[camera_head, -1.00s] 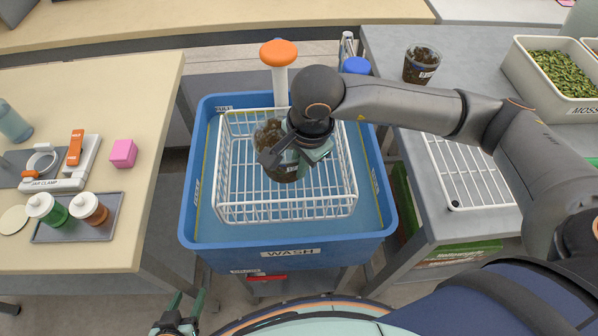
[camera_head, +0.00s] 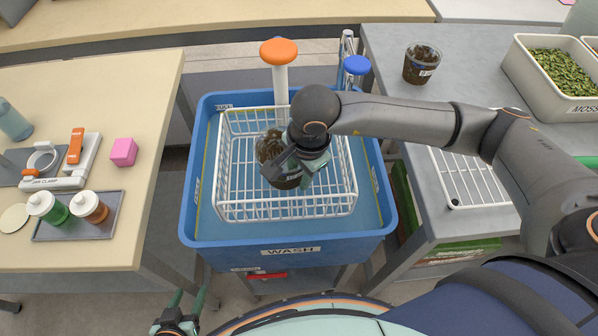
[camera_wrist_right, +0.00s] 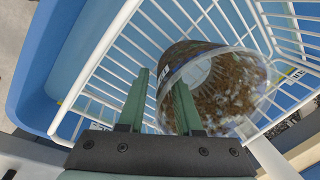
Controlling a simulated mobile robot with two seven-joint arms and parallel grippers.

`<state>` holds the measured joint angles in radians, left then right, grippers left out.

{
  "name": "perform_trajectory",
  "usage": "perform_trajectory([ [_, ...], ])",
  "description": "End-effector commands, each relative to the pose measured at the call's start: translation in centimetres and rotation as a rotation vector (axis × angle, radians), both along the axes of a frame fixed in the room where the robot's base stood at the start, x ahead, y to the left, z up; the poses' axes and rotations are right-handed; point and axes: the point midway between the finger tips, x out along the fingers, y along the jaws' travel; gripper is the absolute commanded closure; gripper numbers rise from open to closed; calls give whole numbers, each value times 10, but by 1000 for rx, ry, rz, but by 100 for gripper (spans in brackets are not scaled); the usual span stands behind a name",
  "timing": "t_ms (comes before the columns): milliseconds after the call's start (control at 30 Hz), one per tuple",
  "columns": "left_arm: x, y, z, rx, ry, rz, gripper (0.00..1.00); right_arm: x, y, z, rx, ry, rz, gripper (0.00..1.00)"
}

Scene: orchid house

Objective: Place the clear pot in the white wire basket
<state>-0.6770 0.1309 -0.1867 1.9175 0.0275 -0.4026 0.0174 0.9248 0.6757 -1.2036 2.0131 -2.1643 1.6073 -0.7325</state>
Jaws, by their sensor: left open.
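The clear pot (camera_head: 268,147), with brown contents, is inside the white wire basket (camera_head: 221,190), tilted. It also shows in the right wrist view (camera_wrist_right: 228,92), with its round rim toward the camera. My right gripper (camera_head: 283,168) is down in the basket at the pot and hides part of it. In the right wrist view its two green fingers (camera_wrist_right: 161,95) stand apart, the right one overlapping the pot and the left one clear of its wall. Whether the pot rests fully on the basket floor is hard to tell. My left gripper (camera_head: 180,312) is open and empty at the bottom edge.
The basket sits in a blue tub (camera_head: 290,243) labelled WASH. An orange-topped brush (camera_head: 279,62) and a blue-topped one (camera_head: 356,68) stand at its back. Another clear pot (camera_head: 422,63) and a moss bin (camera_head: 528,80) are on the right bench. A left bench holds bottles.

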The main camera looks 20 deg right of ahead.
Motion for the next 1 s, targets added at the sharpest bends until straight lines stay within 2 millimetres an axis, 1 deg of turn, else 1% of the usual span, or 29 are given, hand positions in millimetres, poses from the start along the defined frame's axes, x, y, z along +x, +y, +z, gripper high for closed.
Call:
perform_trajectory([
  [200,1,0,2,-1,-2,-1,45,0,0,2,0,0,0,67],
  [300,1,0,8,-1,-7,0,45,0,0,7,1,-2,0,67],
  [333,2,0,6,-2,-10,1,45,0,0,11,1,-3,0,67],
  [467,2,0,5,-2,-11,1,45,-3,-2,36,1,-7,1,67],
  [700,1,1,2,0,-8,2,45,-11,-5,88,1,-6,0,67],
  [833,1,1,1,1,-7,3,45,-15,-6,108,1,-4,1,67],
  [900,1,1,0,1,-6,3,45,-16,-6,115,0,-3,0,67],
  [1000,1,1,0,1,-6,3,45,-17,-7,120,0,-1,0,67],
])
